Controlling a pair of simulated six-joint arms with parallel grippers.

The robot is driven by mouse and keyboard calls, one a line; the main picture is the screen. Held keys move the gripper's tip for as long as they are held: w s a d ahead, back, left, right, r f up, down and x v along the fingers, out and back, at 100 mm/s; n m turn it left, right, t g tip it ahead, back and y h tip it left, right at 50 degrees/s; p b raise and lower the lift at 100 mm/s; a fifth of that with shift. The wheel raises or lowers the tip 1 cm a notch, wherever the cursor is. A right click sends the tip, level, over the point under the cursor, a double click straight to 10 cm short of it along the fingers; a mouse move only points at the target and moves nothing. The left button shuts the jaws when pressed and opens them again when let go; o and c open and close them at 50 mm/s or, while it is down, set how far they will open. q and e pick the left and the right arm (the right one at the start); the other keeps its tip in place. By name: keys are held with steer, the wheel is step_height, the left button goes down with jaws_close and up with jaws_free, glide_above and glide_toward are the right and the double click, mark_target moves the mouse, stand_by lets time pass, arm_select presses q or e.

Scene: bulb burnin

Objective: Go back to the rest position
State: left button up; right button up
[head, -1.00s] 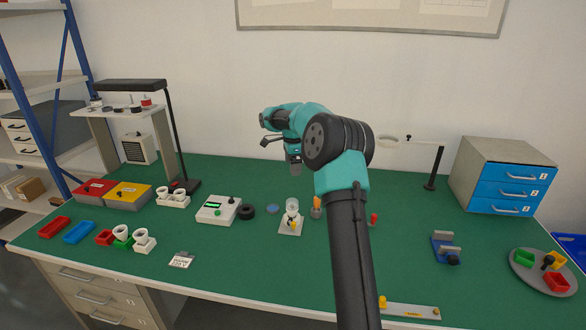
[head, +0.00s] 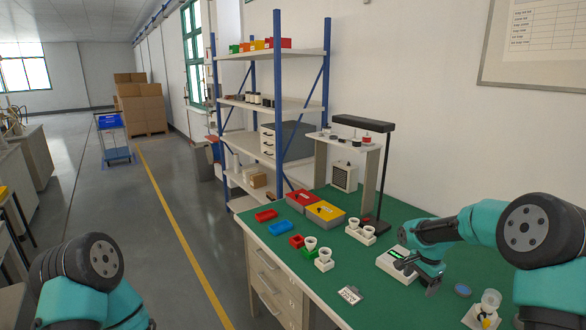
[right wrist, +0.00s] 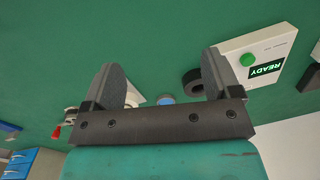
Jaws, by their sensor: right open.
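My right gripper (head: 422,279) is open and empty in the head view, in front of the right side of the white tester box (head: 392,265). In the right wrist view its two fingers (right wrist: 160,82) stand wide apart with nothing between them, above the green bench. The tester's green READY display (right wrist: 267,70) shows there at the right. Part of my left arm is at the lower left of the head view; its gripper is not visible.
The green bench top (head: 385,305) holds a white cup stand (head: 361,234), red and yellow boxes (head: 325,212), a blue tray (head: 282,228) and a clear-cup fixture (head: 484,312). A lamp (head: 362,124) and shelving (head: 276,110) stand behind. Open floor lies left.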

steer(key=s+a+f+n, duration=0.1)
steer(key=a+n, duration=0.1)
steer(key=a, duration=0.2)
steer(key=s+a+f+n, duration=0.1)
steer(key=a+f+n, duration=0.1)
steer(key=a, duration=0.3)
steer(key=s+a+f+n+y, duration=0.1)
steer(key=s+a+f+n, duration=0.1)
steer(key=a, duration=0.2)
steer(key=shift+a+f, duration=0.2)
steer(key=shift+a, duration=0.1)
steer(key=s+a+f+n, duration=0.5)
steer(key=s+a, duration=0.2)
steer(key=a, duration=0.2)
steer(key=s+d+f+n+y, duration=0.1)
steer(key=s+d+f+y, duration=0.1)
steer(key=s+f, duration=1.3)
steer(key=shift+s+d, duration=0.15)
steer(key=shift+s, duration=0.85)
